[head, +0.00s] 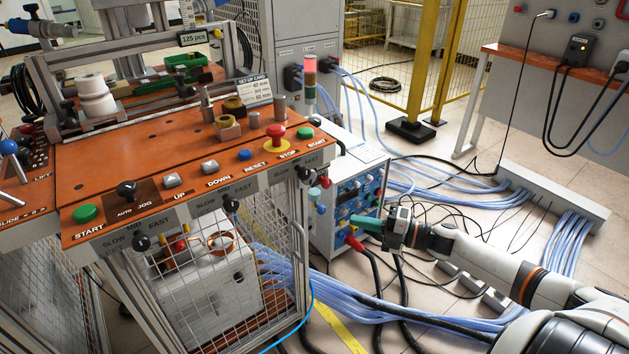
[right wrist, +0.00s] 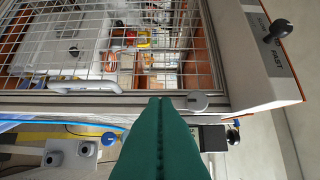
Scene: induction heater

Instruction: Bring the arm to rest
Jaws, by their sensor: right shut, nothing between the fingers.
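My right gripper (head: 358,224) comes in from the right in the head view, its teal fingers pointing left. It hangs in front of the blue-fronted power unit (head: 357,196), to the right of the orange-topped bench (head: 150,170). In the right wrist view the two teal fingers (right wrist: 160,130) lie together, shut and empty. Beyond their tips are the bench's wire mesh door (right wrist: 110,50) and its frame. I cannot tell from these views whether the fingertips touch anything. My left gripper is not in view.
The bench panel carries buttons, including a red stop button (head: 276,133) and a green start button (head: 86,213). A signal tower (head: 310,82) stands behind it. Blue hoses (head: 400,312) and black cables run over the floor. A yellow post (head: 440,70) stands at the back.

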